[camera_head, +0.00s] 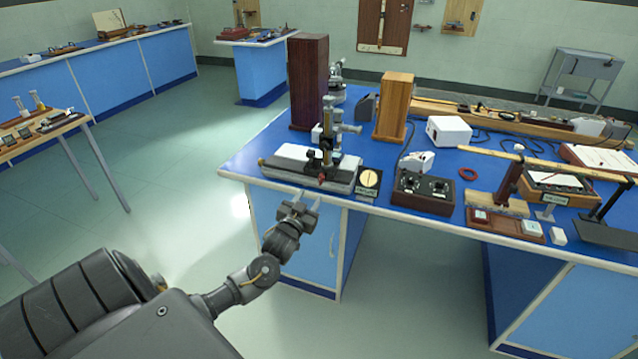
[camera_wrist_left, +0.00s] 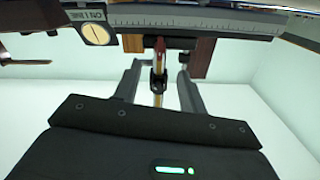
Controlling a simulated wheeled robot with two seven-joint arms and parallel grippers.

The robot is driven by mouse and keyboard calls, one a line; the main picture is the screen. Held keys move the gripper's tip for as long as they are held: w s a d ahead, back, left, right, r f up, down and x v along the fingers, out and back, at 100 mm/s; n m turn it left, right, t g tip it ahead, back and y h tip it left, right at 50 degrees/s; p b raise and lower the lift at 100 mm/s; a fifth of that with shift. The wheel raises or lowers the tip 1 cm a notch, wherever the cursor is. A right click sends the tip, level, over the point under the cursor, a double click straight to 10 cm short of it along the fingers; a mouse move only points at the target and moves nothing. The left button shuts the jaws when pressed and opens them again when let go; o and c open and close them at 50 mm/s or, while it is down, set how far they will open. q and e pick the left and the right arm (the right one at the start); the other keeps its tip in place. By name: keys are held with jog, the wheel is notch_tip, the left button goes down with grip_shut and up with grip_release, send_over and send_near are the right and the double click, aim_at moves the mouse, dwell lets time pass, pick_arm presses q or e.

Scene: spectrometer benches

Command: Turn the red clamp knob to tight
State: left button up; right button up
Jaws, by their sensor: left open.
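The red clamp knob (camera_head: 321,178) is a small red part low on the front of a brass and grey measuring instrument (camera_head: 327,130). The instrument stands on a pale base (camera_head: 290,165) near the blue bench's front left corner. My left gripper (camera_head: 299,203) is open and empty, in front of the bench edge and below the knob in the head view. In the left wrist view the red knob (camera_wrist_left: 160,43) appears in line with the gap between the open fingers (camera_wrist_left: 160,62), beyond their tips. I cannot tell its setting. My right gripper is out of view.
A round dial plate (camera_head: 370,180) stands right of the instrument, beside a dark box with knobs (camera_head: 423,192). A tall dark wooden box (camera_head: 308,80) and a lighter one (camera_head: 393,106) stand behind. The floor left of the bench is clear.

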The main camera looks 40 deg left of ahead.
aim_at(320, 181)
pick_arm(q)
jog(key=x, duration=0.9)
jog(key=shift+w+a+f+p, duration=0.1)
jog(key=shift+w+a+p, duration=0.05)
jog(key=shift+w+p, duration=0.15)
grip_shut()
